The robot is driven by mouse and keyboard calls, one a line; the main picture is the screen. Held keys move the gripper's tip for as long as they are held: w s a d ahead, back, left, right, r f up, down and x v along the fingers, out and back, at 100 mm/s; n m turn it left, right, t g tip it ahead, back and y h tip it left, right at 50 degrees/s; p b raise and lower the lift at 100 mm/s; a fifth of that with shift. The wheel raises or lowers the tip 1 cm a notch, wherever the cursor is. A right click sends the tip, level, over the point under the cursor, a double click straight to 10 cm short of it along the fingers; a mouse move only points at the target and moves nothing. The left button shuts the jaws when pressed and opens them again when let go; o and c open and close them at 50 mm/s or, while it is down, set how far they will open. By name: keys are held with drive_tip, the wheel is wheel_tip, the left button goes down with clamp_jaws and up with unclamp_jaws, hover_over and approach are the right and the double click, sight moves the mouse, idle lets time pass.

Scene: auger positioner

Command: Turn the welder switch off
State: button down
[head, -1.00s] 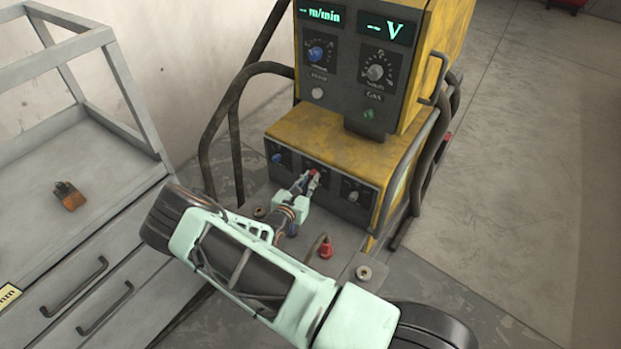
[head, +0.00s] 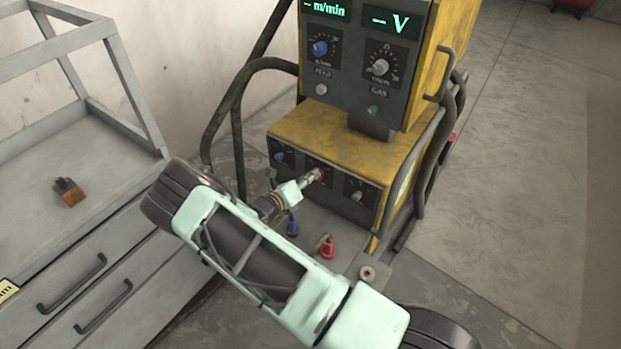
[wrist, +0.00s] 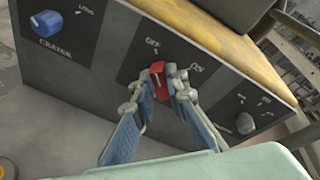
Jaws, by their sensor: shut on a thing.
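The red welder switch (wrist: 159,83) sits on the front of the lower yellow welder box, between the labels OFF and ON in the wrist view. Its upper end appears to point towards OFF. My gripper (wrist: 157,88) is shut on the switch, with one finger on each side of it. In the head view my gripper (head: 315,176) reaches the middle panel of the box, and its fingers largely hide the switch.
A blue CRATER knob (wrist: 46,22) is left of the switch, and a dark knob (wrist: 244,123) is right. Blue (head: 292,228) and red (head: 328,248) cable plugs stand below my gripper. Bent tube rails (head: 398,185) flank the welder. A grey drawer cabinet (head: 110,235) is at left.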

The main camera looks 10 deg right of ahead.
idle(0.4)
drive_tip(key=c, duration=1.9)
unclamp_jaws()
drive_tip(key=shift+c, duration=0.2)
drive_tip(key=v, duration=1.2)
drive_tip(key=shift+a, duration=0.15)
drive_tip(key=shift+w, duration=0.1)
